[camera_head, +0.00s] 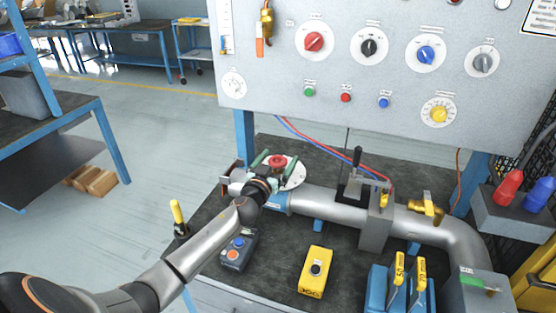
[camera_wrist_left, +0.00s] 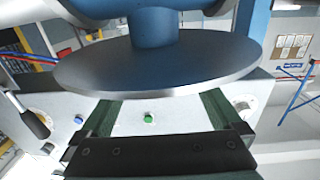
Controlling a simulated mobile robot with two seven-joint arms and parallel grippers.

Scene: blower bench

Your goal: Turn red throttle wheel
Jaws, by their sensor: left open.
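The red throttle wheel (camera_head: 277,161) sits above a pale round plate (camera_head: 296,174) at the left end of the grey pipe. My left gripper (camera_head: 275,163) is open at the wheel, with one green finger on each side of it. I cannot tell whether the fingers touch the wheel. In the left wrist view, the plate (camera_wrist_left: 165,65) on its blue stem fills the middle, and the two green fingers of my left gripper (camera_wrist_left: 160,112) reach to its edge. The red wheel does not show there. My right gripper is in neither view.
A grey panel with knobs (camera_head: 340,75) stands behind the bench. A black-handled lever (camera_head: 356,165) rises from the pipe (camera_head: 335,205). A button box (camera_head: 238,252) and a yellow box (camera_head: 315,272) stand in front on the dark bench top (camera_head: 275,265).

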